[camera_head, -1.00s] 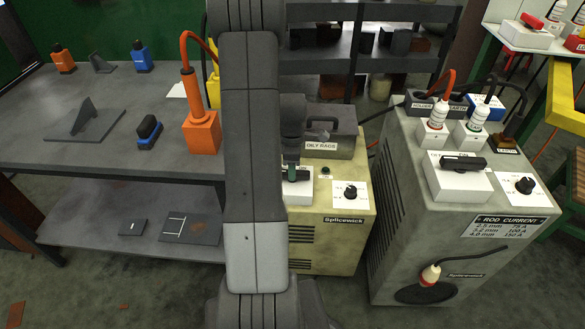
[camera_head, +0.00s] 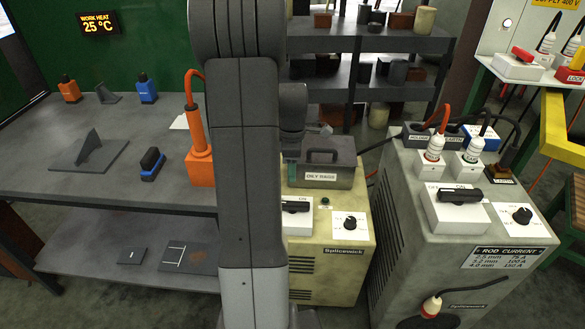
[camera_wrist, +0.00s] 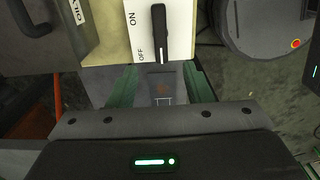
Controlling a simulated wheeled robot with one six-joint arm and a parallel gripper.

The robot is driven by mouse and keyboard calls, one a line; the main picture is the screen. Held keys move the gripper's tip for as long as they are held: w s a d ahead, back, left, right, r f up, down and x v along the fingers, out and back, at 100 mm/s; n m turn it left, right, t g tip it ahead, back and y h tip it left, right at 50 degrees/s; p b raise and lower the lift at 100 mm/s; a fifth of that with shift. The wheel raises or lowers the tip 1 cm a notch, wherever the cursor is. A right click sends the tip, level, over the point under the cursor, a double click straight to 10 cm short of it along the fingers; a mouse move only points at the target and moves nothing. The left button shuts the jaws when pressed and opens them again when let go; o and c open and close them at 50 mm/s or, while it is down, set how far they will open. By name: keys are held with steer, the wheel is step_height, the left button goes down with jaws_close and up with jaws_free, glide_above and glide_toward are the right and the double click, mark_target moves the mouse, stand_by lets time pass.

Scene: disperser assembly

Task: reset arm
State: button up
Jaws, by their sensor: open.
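My gripper (camera_wrist: 161,88) is open and empty in the wrist view, with its two green fingers apart. Between and beyond them a dark plate on a grey surface shows. A white rotary switch (camera_wrist: 178,28) with a black handle, marked ON and OFF, lies just past the fingers in that view. The switch (camera_head: 297,222) on that cabinet is partly covered by my arm.
The oily rags box (camera_head: 330,163) stands on the cabinet's back, close to my gripper. The rod current cabinet (camera_head: 400,220) is at right. The grey workbench (camera_head: 60,170) at left holds an orange holder (camera_head: 200,168) and blue block (camera_head: 152,165). Shelves (camera_head: 365,45) stand behind.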

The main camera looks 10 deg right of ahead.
mark_target(293, 203)
step_height(293, 203, down, 14)
steer(key=shift+b, duration=1.05)
steer(key=shift+r, duration=0.1)
steer(key=shift+r, duration=0.1)
